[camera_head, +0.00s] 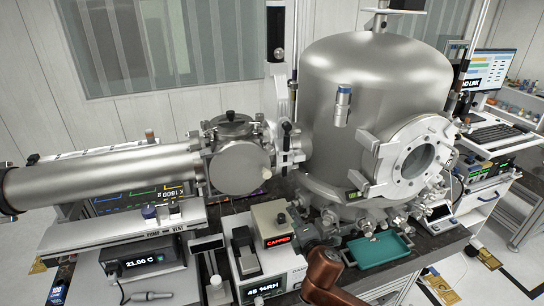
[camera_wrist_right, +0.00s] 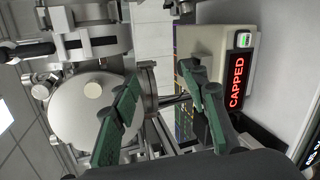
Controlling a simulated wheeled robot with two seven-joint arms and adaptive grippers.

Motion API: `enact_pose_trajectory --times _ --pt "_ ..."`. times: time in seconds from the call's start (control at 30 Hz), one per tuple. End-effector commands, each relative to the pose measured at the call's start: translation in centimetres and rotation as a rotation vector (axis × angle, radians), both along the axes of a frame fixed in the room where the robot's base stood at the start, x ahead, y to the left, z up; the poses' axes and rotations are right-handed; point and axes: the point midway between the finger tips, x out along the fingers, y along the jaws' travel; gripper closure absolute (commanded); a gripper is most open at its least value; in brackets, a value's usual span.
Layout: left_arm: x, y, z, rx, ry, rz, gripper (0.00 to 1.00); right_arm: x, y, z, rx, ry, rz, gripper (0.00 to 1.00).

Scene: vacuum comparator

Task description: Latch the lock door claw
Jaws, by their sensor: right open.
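The round steel lock door (camera_head: 240,166) faces forward on the lock body, between the long tube and the big chamber. It looks shut, though its edge is small here. A pale knob sits near its right edge (camera_head: 267,147); I cannot tell whether the claw there is latched. In the right wrist view the lock door (camera_wrist_right: 78,118) is at left, with a pale knob (camera_wrist_right: 92,90) on it. My right gripper (camera_wrist_right: 160,84) has its green-padded fingers apart, with nothing between them. The fingers overlap the door's edge in the picture; no contact shows. My left gripper is not in view.
A box reading CAPPED (camera_head: 270,222) stands below the lock door, also seen in the wrist view (camera_wrist_right: 212,58). A humidity meter (camera_head: 262,285) and a teal tray (camera_head: 378,249) are near it. The steel chamber (camera_head: 375,95) rises at right; the long tube (camera_head: 100,178) crosses at left.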

Motion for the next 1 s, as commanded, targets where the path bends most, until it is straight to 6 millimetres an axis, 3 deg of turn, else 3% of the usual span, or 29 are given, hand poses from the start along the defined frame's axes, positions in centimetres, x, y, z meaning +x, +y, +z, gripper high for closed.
enact_pose_trajectory --times 0.03,0.2,0.3,0.4,0.57,1.0 --pt "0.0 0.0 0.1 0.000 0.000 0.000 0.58 1.2 1.1 3.8 -0.094 -0.085 0.041 0.59" --pt "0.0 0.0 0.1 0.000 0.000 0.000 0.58 3.4 3.8 12.5 -0.368 -0.297 0.131 0.59" --pt "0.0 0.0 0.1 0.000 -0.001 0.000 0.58 4.0 4.5 16.1 -0.480 -0.383 0.154 0.59" --pt "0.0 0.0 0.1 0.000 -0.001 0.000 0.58 4.3 5.0 18.4 -0.549 -0.434 0.164 0.59" --pt "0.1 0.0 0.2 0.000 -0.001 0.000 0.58 5.0 5.4 19.6 -0.589 -0.462 0.170 0.59" --pt "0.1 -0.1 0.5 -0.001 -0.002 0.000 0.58 10.7 7.3 19.5 -0.586 -0.461 0.168 0.59"
